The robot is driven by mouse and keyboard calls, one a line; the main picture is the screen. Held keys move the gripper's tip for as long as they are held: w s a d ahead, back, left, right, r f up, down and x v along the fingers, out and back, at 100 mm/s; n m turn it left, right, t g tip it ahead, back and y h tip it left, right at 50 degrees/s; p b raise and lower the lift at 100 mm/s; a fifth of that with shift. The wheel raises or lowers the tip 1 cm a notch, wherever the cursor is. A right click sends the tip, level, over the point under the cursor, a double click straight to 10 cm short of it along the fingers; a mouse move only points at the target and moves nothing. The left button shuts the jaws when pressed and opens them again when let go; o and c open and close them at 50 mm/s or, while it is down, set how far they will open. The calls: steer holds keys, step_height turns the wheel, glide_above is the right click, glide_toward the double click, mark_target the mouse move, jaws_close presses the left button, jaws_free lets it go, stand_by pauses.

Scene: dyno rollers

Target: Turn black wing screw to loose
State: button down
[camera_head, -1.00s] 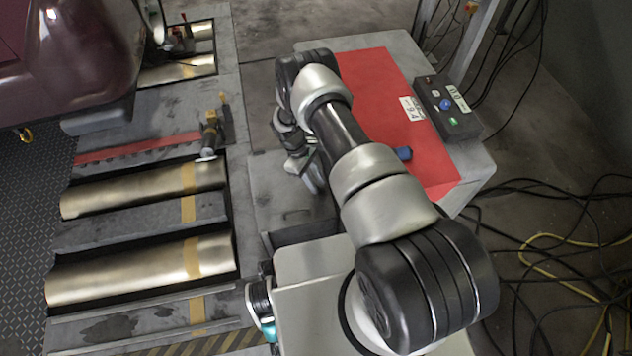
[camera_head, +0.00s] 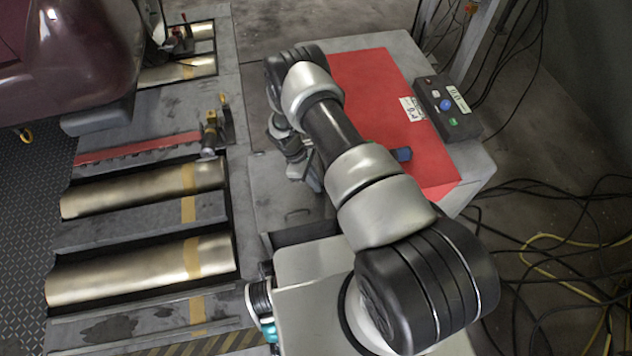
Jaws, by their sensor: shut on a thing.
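My gripper (camera_head: 309,172) points down over the grey metal platform, left of the red plate. It is seen from behind and above, partly covered by my own wrist and forearm. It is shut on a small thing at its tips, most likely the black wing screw. The wing screw itself is not clearly visible there, and its angle cannot be told. A yellow bracket (camera_head: 226,120) with a dark cylindrical part (camera_head: 209,138) stands on the deck to the left, apart from my gripper.
Metal rollers (camera_head: 140,268) lie at left, below a maroon car (camera_head: 70,60). Loose cables (camera_head: 560,250) cover the right floor.

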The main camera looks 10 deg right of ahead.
steer(key=n, duration=0.1)
steer(key=n+t, duration=0.1)
steer(key=n, duration=0.2)
steer(key=shift+s+n+t+h, duration=0.25)
steer(key=shift+n+t+h, duration=0.15)
stand_by(0.4)
steer(key=c, duration=1.9)
jaws_free()
steer(key=shift+a, duration=0.1)
steer(key=p+v, duration=0.4)
steer(key=v, duration=1.3)
steer(key=shift+s+r+p, duration=0.15)
steer(key=shift+r+p, duration=0.1)
steer(key=shift+p, duration=0.05)
